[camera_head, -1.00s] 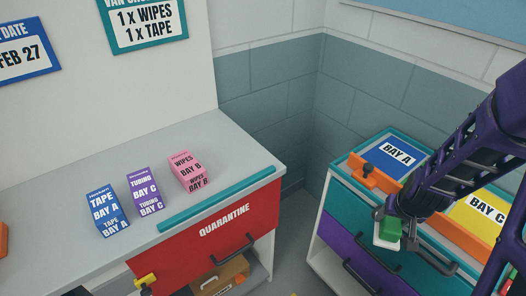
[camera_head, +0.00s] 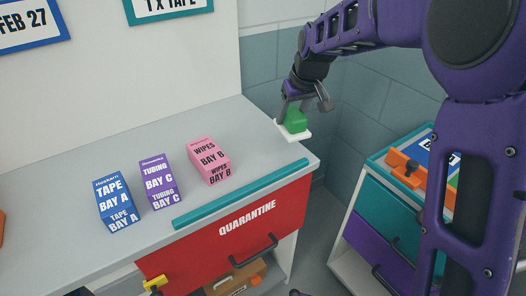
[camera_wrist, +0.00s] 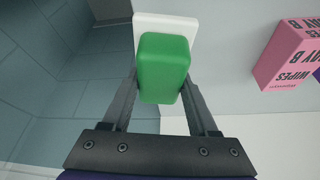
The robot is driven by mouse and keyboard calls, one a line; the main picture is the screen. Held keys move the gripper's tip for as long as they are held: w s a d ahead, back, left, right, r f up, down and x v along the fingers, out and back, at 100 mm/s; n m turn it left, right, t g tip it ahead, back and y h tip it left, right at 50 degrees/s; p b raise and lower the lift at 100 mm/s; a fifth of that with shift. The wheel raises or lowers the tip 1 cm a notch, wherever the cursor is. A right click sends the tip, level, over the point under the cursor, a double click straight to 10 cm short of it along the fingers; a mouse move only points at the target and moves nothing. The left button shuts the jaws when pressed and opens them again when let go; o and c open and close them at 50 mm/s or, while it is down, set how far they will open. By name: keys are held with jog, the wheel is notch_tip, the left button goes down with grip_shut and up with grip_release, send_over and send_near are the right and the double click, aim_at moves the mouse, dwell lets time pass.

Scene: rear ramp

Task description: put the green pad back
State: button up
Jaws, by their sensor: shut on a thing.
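The green pad (camera_head: 295,121) is a green block on a white base plate (camera_head: 293,135). My gripper (camera_head: 300,104) is shut on the green block, with a finger on either side. In the wrist view the green block (camera_wrist: 164,68) sits between the two fingers, with the white plate (camera_wrist: 165,20) beyond it. In the head view the pad is at the far right end of the grey counter (camera_head: 255,130), near its edge. I cannot tell whether the plate touches the counter.
A blue TAPE box (camera_head: 117,201), a purple TUBING box (camera_head: 159,183) and a pink WIPES box (camera_head: 209,162) stand on the counter. A teal strip (camera_head: 228,193) lines its front edge above the red QUARANTINE drawer (camera_head: 250,222). A drawer cabinet with an orange latch bar (camera_head: 405,170) stands at right.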

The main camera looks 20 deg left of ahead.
jog(key=s+a+r+n, duration=0.2)
jog(key=a+r, duration=0.1)
jog(key=a, duration=0.4)
jog(key=shift+y, duration=0.3)
jog(key=shift+w+a+f+b, duration=0.1)
jog(key=shift+f+b, duration=0.5)
jog(key=shift+f, duration=1.7)
jog(key=shift+a+f+b, duration=0.1)
jog(key=shift+f+b, duration=0.45)
jog(key=shift+f, duration=1.75)
jog(key=shift+f, duration=0.1)
jog(key=o, duration=1.3)
